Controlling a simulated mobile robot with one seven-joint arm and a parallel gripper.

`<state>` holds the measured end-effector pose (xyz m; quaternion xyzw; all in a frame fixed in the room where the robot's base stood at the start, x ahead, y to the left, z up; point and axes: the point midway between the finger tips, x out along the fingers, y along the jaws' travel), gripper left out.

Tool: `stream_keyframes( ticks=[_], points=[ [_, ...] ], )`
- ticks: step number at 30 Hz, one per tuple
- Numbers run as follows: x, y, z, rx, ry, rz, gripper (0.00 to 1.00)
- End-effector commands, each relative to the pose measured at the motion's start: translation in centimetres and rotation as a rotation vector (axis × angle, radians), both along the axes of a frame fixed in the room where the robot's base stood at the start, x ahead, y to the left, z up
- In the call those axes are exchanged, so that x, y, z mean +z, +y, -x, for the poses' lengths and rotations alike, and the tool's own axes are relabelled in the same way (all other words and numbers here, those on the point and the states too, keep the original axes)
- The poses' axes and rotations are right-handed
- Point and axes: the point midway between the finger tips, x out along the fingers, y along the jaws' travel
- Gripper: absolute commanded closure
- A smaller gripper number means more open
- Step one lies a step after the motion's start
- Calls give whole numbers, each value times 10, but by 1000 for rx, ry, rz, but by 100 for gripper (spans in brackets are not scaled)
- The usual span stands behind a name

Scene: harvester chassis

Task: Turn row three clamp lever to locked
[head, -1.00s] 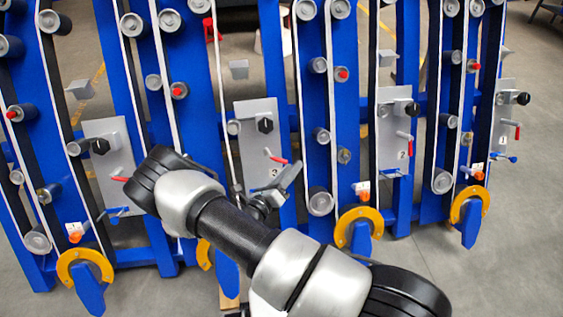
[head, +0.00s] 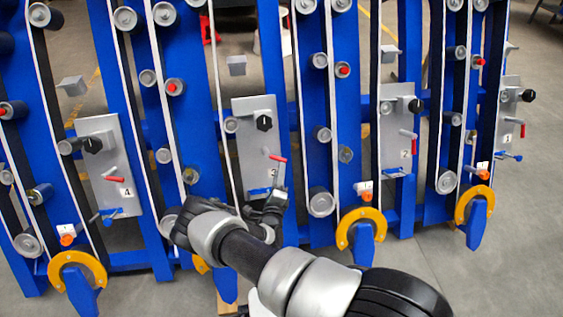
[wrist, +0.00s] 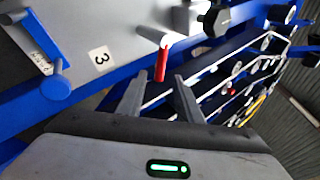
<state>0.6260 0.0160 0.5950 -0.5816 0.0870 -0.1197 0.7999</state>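The row three plate is a grey panel labelled 3, in the middle of the head view (head: 255,135) and at the upper left of the wrist view (wrist: 130,25). A lever with a red grip sticks out of it, seen in the head view (head: 278,158) and the wrist view (wrist: 161,65). My gripper (head: 276,180) is just below this lever in the head view. In the wrist view, my gripper (wrist: 160,82) is open, and the free end of the red grip shows between the fingertips. I cannot tell whether they touch.
A black knob (head: 264,123) sits higher on the same plate and a blue handle (head: 259,191) lower, close to my gripper. Similar plates stand left (head: 112,165) and right (head: 396,130). Blue uprights with rollers and belts surround them.

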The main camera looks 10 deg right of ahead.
Motion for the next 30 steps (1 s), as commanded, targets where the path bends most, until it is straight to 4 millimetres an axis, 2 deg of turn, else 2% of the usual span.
stream_keyframes(
  ticks=[3,9,15,23,29,30],
  points=[
    [-2,-9,-25,-3,-3,-1,67],
    [-1,-17,-55,-3,-2,-2,67],
    [0,-21,-68,-1,0,0,67],
    [0,-21,-69,-1,0,0,67],
    [0,-21,-69,-1,0,0,98],
    [0,-21,-69,-1,0,0,100]
  ],
)
